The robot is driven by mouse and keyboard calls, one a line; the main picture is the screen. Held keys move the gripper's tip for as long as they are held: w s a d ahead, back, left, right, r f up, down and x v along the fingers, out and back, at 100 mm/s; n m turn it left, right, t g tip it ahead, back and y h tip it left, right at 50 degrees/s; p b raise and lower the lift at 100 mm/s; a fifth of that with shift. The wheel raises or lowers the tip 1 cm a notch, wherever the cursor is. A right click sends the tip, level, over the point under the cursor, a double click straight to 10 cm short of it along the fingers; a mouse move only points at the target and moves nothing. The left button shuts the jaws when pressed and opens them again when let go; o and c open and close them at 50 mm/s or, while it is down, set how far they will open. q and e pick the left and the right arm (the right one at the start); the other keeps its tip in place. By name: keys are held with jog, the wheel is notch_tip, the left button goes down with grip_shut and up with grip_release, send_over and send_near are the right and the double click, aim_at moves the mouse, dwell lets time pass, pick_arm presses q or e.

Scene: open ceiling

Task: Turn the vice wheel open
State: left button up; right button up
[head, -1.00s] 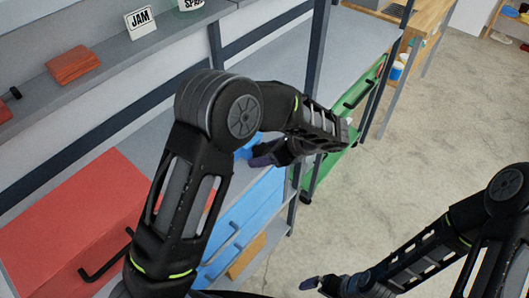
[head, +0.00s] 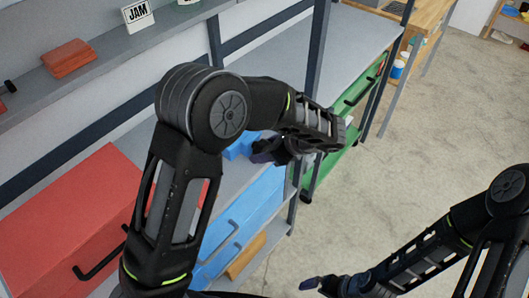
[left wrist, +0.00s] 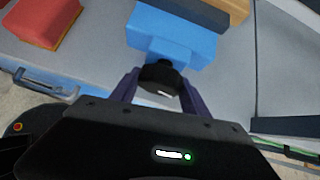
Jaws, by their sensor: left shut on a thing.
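The blue vice (left wrist: 172,34) stands on the grey workbench, with its dark round wheel (left wrist: 160,80) facing my left gripper in the left wrist view. My left gripper (left wrist: 158,90) has its two fingers on either side of the wheel and is shut on it. In the head view a part of the blue vice (head: 241,147) shows beside my left gripper (head: 268,152), and my arm hides the rest. My right gripper (head: 318,285) is at the bottom of the head view, away from the bench, and its finger gap is not clear.
Open concrete floor (head: 420,130) lies right.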

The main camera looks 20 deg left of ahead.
pick_arm(q)
jog(key=o, duration=1.3)
jog(key=shift+o, duration=0.2)
jog(key=b+v, duration=0.1)
jog(key=v, duration=0.7)
jog(key=shift+a, duration=0.1)
